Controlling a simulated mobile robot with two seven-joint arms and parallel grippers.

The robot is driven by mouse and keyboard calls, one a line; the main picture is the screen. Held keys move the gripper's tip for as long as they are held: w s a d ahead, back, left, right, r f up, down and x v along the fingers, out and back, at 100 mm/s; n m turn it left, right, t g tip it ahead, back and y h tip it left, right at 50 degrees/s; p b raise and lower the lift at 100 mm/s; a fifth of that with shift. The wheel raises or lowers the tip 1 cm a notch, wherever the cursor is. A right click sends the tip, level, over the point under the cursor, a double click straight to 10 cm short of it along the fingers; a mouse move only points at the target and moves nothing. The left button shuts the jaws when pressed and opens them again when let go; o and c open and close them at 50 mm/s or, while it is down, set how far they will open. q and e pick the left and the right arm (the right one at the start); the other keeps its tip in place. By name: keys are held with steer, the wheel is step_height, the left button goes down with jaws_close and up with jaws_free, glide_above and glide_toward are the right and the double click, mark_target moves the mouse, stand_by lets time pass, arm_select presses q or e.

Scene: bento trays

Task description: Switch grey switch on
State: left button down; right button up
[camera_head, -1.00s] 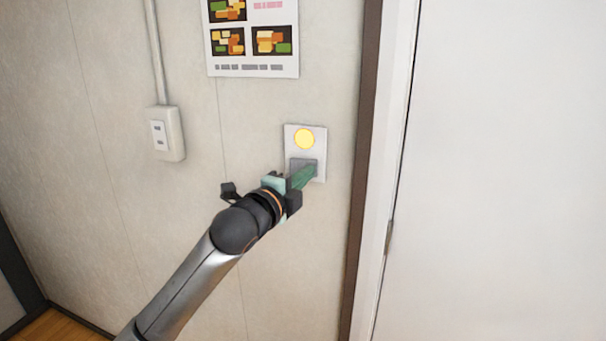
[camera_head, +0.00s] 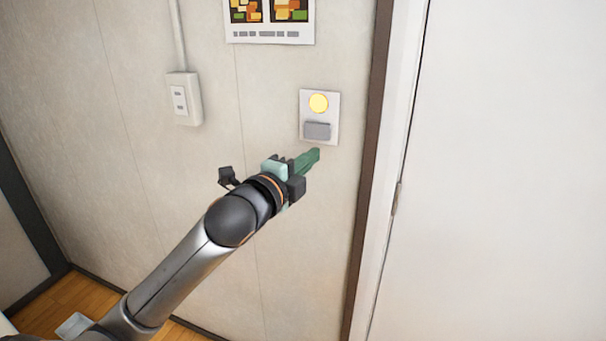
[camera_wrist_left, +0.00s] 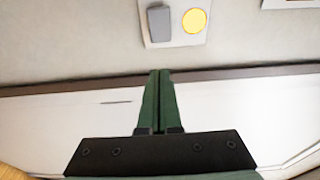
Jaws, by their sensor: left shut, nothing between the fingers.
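The grey switch (camera_head: 317,130) is a grey rocker on a white wall plate (camera_head: 335,117), below a round yellow light (camera_head: 318,103) that looks lit. My left gripper (camera_head: 314,155) has green fingers, shut and empty, just below the plate and apart from the switch in the head view. In the left wrist view the shut fingers (camera_wrist_left: 159,74) point toward the wall. The switch (camera_wrist_left: 159,22) and yellow light (camera_wrist_left: 194,20) show beyond their tips. My right gripper is in neither view.
A white outlet box (camera_head: 184,99) with a conduit is on the wall to the left. A poster (camera_head: 270,35) hangs above. A brown door frame (camera_head: 369,165) and white door (camera_head: 510,170) stand to the right. Wooden floor (camera_head: 80,295) shows at lower left.

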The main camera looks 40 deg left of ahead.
arm_select(q)
steer(key=s, duration=0.1)
steer(key=s+d, duration=0.1)
steer(key=s, duration=0.2)
steer(key=shift+s+d+r, duration=0.1)
steer(key=shift+s+d, duration=0.15)
steer(key=shift+d, duration=0.15)
steer(key=s+d+f+n+g+h, duration=0.1)
steer(key=d+f+n+g, duration=0.15)
steer(key=f, duration=0.95)
steer(key=d+f+n+g+h, duration=0.15)
steer(key=f+n, duration=0.25)
steer(key=f, duration=0.7)
steer(key=s+d+f+n+g, duration=0.2)
steer(key=s+d+f+n, duration=0.2)
steer(key=s+f, duration=0.5)
steer(key=s+d+f+n+g+h, duration=0.1)
steer(key=s+d+f+n, duration=0.3)
steer(key=s+f, duration=0.5)
step_height(320, 180, down, 5)
steer(key=shift+s+d+r+n+g+p, duration=0.15)
steer(key=shift+d+n+g+p, duration=0.25)
steer(key=shift+d+g, duration=0.5)
